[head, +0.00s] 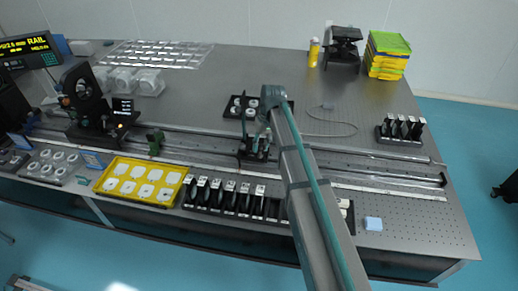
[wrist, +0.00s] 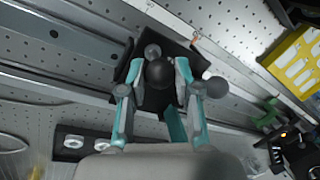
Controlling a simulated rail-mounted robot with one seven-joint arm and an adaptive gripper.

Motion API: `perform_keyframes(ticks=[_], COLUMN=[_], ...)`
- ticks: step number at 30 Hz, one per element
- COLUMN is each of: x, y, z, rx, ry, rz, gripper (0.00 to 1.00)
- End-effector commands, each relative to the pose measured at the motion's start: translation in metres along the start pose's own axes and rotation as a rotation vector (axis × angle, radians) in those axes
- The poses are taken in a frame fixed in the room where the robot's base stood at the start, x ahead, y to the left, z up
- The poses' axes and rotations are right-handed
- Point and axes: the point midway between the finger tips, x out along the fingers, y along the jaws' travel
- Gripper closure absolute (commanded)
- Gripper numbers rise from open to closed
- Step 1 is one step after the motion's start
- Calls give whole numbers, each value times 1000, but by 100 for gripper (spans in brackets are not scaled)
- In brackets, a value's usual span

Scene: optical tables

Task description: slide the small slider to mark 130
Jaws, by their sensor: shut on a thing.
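The small slider (head: 247,155) is a dark carriage on the long rail, right of the middle of the rail in the head view. My gripper (head: 263,140) comes down over it from above and covers part of it. In the wrist view the slider's black body (wrist: 187,52) sits between the teal fingers of my gripper (wrist: 156,68), which are shut on it. A round black knob (wrist: 157,74) shows between the fingers. The scale strip (head: 385,193) runs along the front of the rail. Its numbers, including 130, are too small to read.
A green holder (head: 155,141) and a large dark mount (head: 85,100) stand on the rail to the left. A yellow tray (head: 110,183) and a row of black-and-white holders (head: 230,200) lie in front. The rail right of my arm looks clear.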

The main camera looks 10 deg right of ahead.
Motion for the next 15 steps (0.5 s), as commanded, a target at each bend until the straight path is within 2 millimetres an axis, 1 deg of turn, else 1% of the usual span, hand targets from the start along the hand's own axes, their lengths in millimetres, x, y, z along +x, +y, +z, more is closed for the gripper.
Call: perform_keyframes(ticks=[12, 13, 15], x=[-1, -1, -1], y=[2, 2, 2], z=[-1, -1, -2], rx=[9, 9, 9], ry=[2, 2, 2], rz=[0, 1, 1], gripper=[100, 66, 55])
